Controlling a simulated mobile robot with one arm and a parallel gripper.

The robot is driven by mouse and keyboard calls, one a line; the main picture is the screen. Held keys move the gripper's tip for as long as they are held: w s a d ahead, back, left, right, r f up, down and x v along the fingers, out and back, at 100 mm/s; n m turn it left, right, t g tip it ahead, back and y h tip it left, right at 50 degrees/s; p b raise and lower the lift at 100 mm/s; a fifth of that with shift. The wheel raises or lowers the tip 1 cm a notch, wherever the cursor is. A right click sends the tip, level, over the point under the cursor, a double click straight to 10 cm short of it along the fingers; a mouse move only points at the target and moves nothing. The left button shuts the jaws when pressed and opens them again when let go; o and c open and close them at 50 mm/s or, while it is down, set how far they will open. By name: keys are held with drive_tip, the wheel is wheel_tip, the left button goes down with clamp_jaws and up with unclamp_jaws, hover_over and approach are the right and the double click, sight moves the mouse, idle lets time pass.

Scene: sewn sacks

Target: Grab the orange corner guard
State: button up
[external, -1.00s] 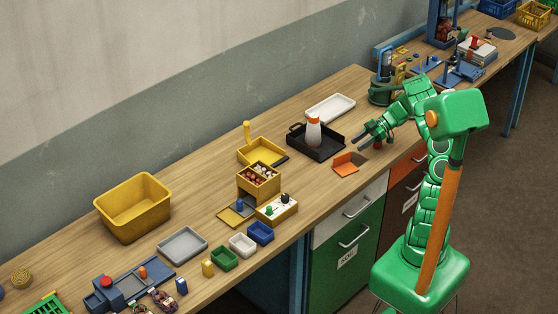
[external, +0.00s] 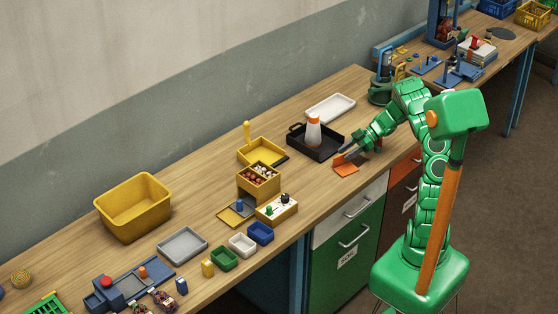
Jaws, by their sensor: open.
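The orange corner guard (external: 346,168) lies on the wooden bench near its front edge, just in front of the black tray. It is a small folded orange piece with one flap raised. My gripper (external: 345,153) is open, low over the bench, with its fingertips just above and behind the guard's raised flap. The picture is too small to tell whether the fingers touch it or stand on both sides of it.
A black tray (external: 329,153) holds a white bottle with an orange top (external: 313,131) close to my gripper's left. A white tray (external: 331,107) lies behind. A yellow tray (external: 263,158) and a wooden box (external: 259,189) stand to the left. The bench (external: 315,190) is bare left of the guard.

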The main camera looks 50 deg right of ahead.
drive_tip(key=shift+c, duration=0.3)
clamp_jaws()
drive_tip(key=shift+r, duration=0.55)
wheel_tip(320, 180, up, 2)
drive_tip(key=shift+r, duration=0.1)
wheel_tip(320, 180, up, 5)
hover_over(353, 169)
drive_tip(key=s+a+r, duration=0.3)
drive_tip(key=s+r, duration=0.1)
drive_tip(key=s, duration=0.4)
drive_tip(key=shift+s+r, duration=0.3)
drive_tip(key=shift+r, duration=0.05)
